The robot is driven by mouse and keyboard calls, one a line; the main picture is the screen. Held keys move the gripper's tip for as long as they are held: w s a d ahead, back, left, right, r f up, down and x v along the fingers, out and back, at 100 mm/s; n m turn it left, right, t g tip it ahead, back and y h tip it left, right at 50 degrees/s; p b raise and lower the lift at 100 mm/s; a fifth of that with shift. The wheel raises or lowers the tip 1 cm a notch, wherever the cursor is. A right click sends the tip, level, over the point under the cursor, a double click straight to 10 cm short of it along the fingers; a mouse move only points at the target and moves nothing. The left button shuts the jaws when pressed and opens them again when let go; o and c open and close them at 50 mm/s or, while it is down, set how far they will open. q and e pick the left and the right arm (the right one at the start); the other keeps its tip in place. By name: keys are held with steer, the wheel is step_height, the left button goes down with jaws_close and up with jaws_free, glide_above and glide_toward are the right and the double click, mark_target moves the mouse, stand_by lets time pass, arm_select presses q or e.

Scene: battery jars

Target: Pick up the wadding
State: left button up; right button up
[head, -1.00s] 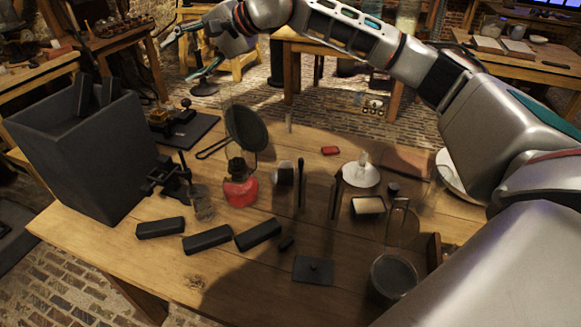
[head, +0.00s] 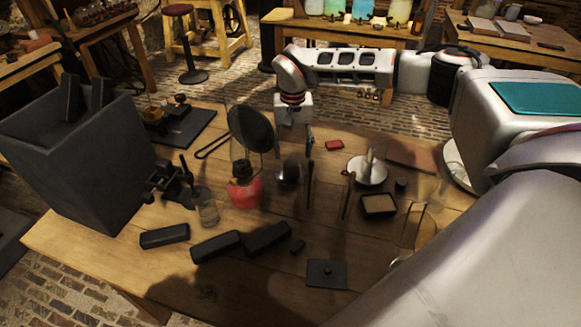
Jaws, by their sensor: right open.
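A small pale-grey lump (head: 290,172), which may be the wadding, stands in the middle of the wooden table; I cannot tell its material for certain. My right gripper (head: 294,146) points down just above it, beside the round dark pan or gauze (head: 250,128). Its jaws are open, one finger showing on the right; the other is partly hidden near the dark disc. I see nothing held. My left gripper is not in view.
A red-based lamp (head: 244,193) and a dark upright rod (head: 309,185) stand close to the lump. A white dish (head: 378,181), a red block (head: 334,145) and a black tray (head: 379,205) lie to the right. A large grey bin (head: 85,165) stands left; black bars (head: 216,246) lie in front.

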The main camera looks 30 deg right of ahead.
mark_target(292, 161)
step_height(292, 161, down, 6)
steer(key=shift+w+a+f, duration=0.1)
steer(key=shift+w+f, duration=0.05)
steer(key=shift+f, duration=0.1)
steer(key=c, duration=0.9)
